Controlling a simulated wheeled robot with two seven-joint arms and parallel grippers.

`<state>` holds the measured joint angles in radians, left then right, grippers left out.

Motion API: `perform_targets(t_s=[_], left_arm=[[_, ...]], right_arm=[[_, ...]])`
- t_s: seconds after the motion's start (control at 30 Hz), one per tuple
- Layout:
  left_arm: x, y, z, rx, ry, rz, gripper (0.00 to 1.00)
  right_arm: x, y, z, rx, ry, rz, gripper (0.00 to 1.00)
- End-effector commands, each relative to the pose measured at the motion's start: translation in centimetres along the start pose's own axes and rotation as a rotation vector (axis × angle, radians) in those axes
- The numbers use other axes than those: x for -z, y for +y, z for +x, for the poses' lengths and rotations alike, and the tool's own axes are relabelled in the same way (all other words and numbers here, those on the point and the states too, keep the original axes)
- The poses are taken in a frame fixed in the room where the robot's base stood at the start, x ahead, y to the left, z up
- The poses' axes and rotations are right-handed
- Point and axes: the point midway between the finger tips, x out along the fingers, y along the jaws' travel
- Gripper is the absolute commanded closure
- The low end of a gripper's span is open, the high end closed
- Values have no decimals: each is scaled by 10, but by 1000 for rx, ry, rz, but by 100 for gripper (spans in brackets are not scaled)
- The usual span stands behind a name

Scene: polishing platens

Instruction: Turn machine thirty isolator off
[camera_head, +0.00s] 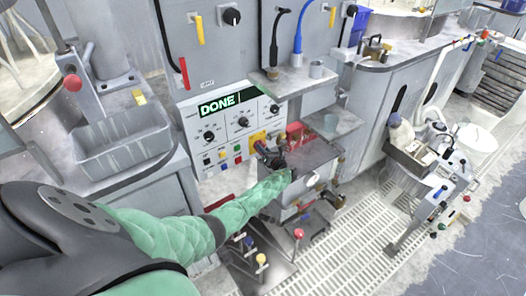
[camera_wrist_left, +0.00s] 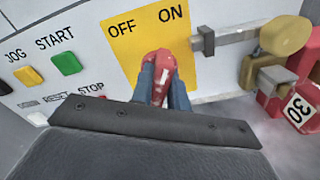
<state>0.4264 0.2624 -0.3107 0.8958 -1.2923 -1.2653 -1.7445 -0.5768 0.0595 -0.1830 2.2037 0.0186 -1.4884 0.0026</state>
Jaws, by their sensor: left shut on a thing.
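The isolator is a yellow plate (camera_wrist_left: 128,52) marked OFF at left and ON at right, with a red rotary handle (camera_wrist_left: 160,62) low on it. In the head view the yellow plate (camera_head: 257,136) sits at the lower right of the control panel. My left gripper (camera_wrist_left: 163,84) is shut on the red handle, one blue-grey finger on each side. The handle points roughly up the wrist picture, below the gap between the two words; its exact setting I cannot tell. In the head view my left gripper (camera_head: 268,155) reaches the panel beside the plate. My right gripper does not show.
Right of the plate are a metal hasp bar (camera_wrist_left: 228,36), a brass padlock (camera_wrist_left: 286,36) and a red block tagged 30 (camera_wrist_left: 297,108). START (camera_wrist_left: 66,63) and JOG (camera_wrist_left: 28,76) buttons lie left. The panel display (camera_head: 228,102) reads DONE. A grey tray (camera_head: 125,145) stands left.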

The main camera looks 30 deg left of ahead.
Motion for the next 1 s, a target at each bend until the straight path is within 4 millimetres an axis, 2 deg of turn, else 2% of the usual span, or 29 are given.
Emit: perform_targets(t_s=[0.2, 0.53, 0.77, 1.0], left_arm=[[1, -1, 0, 1, -1, -172, 100], [2, 0, 0, 1, 0, -339, 100], [2, 1, 0, 1, -1, -446, 100], [4, 0, 0, 0, -1, -598, 100]], right_arm=[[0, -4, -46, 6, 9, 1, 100], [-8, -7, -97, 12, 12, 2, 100], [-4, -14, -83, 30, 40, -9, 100], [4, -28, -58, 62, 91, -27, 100]])
